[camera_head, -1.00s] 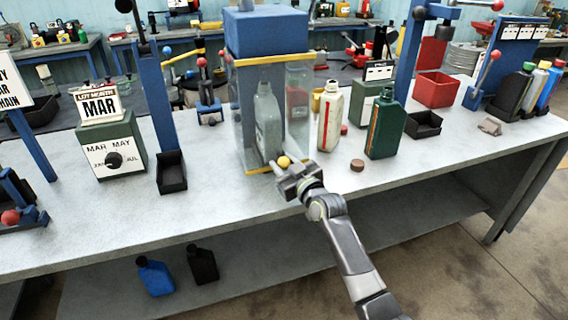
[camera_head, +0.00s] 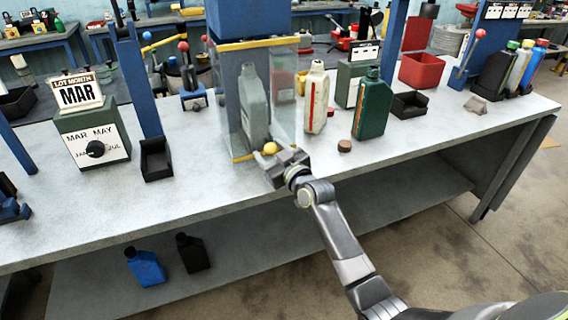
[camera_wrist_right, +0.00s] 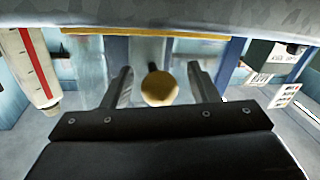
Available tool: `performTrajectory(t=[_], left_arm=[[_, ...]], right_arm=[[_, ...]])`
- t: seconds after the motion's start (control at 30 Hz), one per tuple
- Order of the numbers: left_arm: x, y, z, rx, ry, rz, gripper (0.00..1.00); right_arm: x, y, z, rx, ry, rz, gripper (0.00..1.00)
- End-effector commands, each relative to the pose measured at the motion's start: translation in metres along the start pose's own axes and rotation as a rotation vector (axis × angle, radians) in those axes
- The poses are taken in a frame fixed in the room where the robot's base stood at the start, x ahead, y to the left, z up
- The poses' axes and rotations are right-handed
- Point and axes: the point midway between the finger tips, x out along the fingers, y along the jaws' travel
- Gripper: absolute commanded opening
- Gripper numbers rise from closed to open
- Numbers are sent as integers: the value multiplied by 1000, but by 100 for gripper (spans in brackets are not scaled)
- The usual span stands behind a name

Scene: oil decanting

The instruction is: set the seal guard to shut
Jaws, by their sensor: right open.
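The seal guard (camera_head: 286,112) is a clear panel with yellow edging on the front of a blue station (camera_head: 248,20). A grey bottle (camera_head: 253,100) stands behind the clear panel. A round yellow knob (camera_head: 270,148) sits low on the guard's front. My right gripper (camera_head: 278,160) is at the knob, just above the bench's front part. In the right wrist view the knob (camera_wrist_right: 160,88) shows between the two spread fingers, with gaps on both sides. The guard's yellow edge (camera_wrist_right: 160,32) runs across the top of that view. My left gripper is out of view.
A cream bottle (camera_head: 316,98) and a dark green bottle (camera_head: 373,108) stand right of the station, with a brown cap (camera_head: 344,146) in front. A month dial box (camera_head: 92,140) and a black tray (camera_head: 156,160) stand left. The bench front is mostly clear.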

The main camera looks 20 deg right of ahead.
Motion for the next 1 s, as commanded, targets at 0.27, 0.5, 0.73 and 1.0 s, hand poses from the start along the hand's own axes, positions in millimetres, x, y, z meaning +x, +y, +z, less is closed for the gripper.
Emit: performTrajectory(t=[0.27,0.5,0.73,1.0], left_arm=[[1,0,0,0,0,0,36],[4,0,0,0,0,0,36],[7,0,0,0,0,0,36],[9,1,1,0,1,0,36]], right_arm=[[-36,0,1,-1,-1,1,54],[-82,0,2,-1,-2,1,54],[-128,0,2,-2,-3,0,54],[-164,0,2,0,-5,0,54]])
